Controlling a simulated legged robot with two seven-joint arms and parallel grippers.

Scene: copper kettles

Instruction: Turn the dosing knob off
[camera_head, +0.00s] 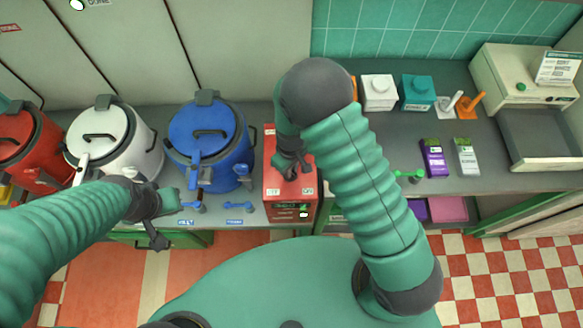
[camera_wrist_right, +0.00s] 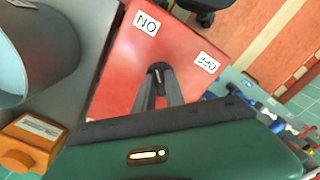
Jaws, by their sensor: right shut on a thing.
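The red dosing box (camera_head: 290,208) stands on the counter, with a small green-lit display on its front. Its top has an OFF label (camera_head: 273,191) at the left and an ON label (camera_head: 307,191) at the right. My right gripper (camera_head: 292,172) reaches down onto the box top. In the right wrist view its two fingers are shut on the dark dosing knob (camera_wrist_right: 157,72), which is mostly hidden between them. That view shows the OFF label (camera_wrist_right: 206,62) and ON label (camera_wrist_right: 146,22) upside down. The knob's pointing direction is unclear. My left gripper (camera_head: 155,222) hangs near the counter's front edge, away from the box.
Blue (camera_head: 212,150), white (camera_head: 113,140) and red (camera_head: 30,140) kettles stand left of the box. Small canisters (camera_head: 378,92), purple and grey packets (camera_head: 434,158) and a beige machine (camera_head: 525,75) are at the right. Blue taps (camera_head: 238,206) lie along the front edge.

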